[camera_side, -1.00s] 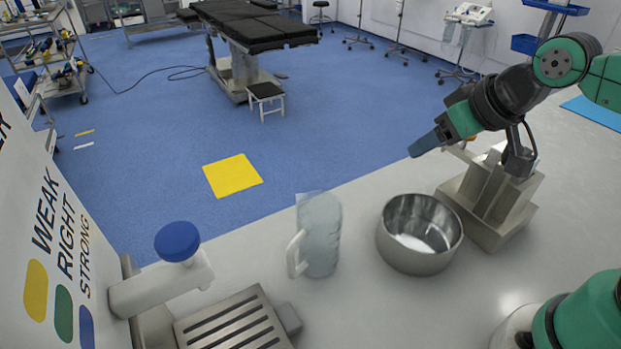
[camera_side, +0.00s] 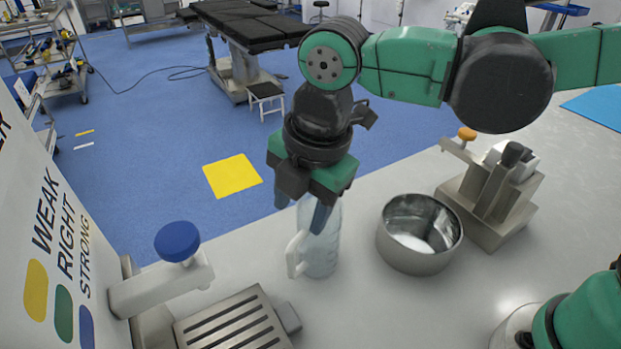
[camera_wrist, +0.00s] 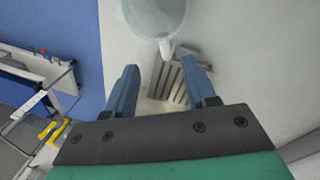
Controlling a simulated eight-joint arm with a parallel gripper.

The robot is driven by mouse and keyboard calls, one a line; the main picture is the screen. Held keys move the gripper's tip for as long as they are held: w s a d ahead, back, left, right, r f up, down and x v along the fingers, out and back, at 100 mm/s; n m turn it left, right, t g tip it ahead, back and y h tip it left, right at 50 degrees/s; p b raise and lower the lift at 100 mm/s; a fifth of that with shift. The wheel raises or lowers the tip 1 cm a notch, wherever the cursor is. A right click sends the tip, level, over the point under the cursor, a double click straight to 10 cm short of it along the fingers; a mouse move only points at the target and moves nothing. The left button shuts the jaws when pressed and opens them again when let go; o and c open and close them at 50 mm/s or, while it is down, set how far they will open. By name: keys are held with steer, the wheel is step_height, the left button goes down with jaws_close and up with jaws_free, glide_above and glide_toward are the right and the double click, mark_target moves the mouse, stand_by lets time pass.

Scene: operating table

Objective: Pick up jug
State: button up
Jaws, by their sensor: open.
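The clear jug (camera_side: 322,248) stands upright on the light table, its white handle (camera_side: 295,254) on the left side. In the side view my gripper (camera_side: 302,205) points down over the jug's top, and its fingers hide part of the rim. The fingers are apart. In the wrist view my gripper (camera_wrist: 165,85) is open with nothing between the fingertips. There the jug (camera_wrist: 153,14) is at the top edge, beyond the fingertips, partly cut off, with its handle (camera_wrist: 167,46) toward the gripper. I cannot tell whether a finger touches the jug.
A steel bowl (camera_side: 420,255) stands right of the jug. A metal stand (camera_side: 490,205) is behind it. A slotted metal tray (camera_side: 235,325) and a white fixture with a blue knob (camera_side: 177,241) are at the left. Bare table lies in front of the bowl.

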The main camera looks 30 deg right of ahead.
mark_target(299, 238)
step_height(299, 238, down, 3)
steer(key=shift+w+a+f, duration=0.1)
steer(key=shift+w+f, duration=0.05)
steer(key=shift+f, duration=0.75)
steer(key=shift+w+a+f, duration=0.1)
steer(key=shift+w+f, duration=0.1)
steer(key=shift+f, duration=0.75)
steer(key=shift+w+f, duration=0.15)
steer(key=shift+f, duration=0.75)
jaws_close()
